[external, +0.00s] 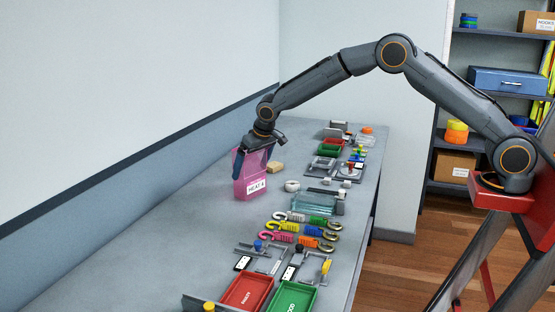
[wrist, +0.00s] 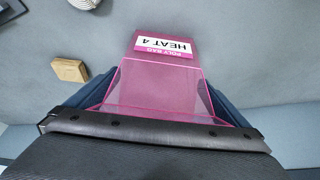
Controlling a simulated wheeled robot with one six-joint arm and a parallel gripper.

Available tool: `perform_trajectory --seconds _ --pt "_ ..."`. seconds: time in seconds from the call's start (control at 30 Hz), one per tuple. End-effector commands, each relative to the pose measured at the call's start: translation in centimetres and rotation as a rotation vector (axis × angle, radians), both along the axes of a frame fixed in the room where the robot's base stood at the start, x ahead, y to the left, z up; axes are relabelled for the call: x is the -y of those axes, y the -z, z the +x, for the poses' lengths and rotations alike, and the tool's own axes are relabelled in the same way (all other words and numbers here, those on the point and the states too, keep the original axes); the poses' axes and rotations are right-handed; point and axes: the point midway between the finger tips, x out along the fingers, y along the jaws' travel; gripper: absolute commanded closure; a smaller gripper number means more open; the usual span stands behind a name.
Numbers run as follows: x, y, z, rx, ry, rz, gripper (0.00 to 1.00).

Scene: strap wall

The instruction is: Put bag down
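The bag (external: 252,181) is a translucent pink pouch with a white label reading "HEAT 4". It stands upright over the left part of the grey table; I cannot tell whether its base touches the top. My gripper (external: 250,163) comes down on it from above, with a dark blue finger along its left side. In the wrist view the bag (wrist: 155,85) sits between the two blue fingers of my gripper (wrist: 155,98), which close against its sides. The label there reads upside down, "POLY BAG HEAT 4".
A white ring (external: 292,186), a clear teal tray (external: 315,204) and several coloured hooks (external: 292,217) lie to the right. Red (external: 247,291) and green (external: 291,299) trays are at the front. The table left of the bag is bare.

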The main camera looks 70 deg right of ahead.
Motion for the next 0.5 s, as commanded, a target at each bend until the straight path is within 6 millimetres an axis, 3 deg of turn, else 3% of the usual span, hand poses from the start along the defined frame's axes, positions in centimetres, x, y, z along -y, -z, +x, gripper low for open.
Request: perform_trajectory --seconds 0.27,0.5 --pt "0.0 -0.5 0.0 0.001 0.0 0.0 0.0" --pt "-0.5 -3.1 -0.9 0.004 0.0 -0.001 0.0"
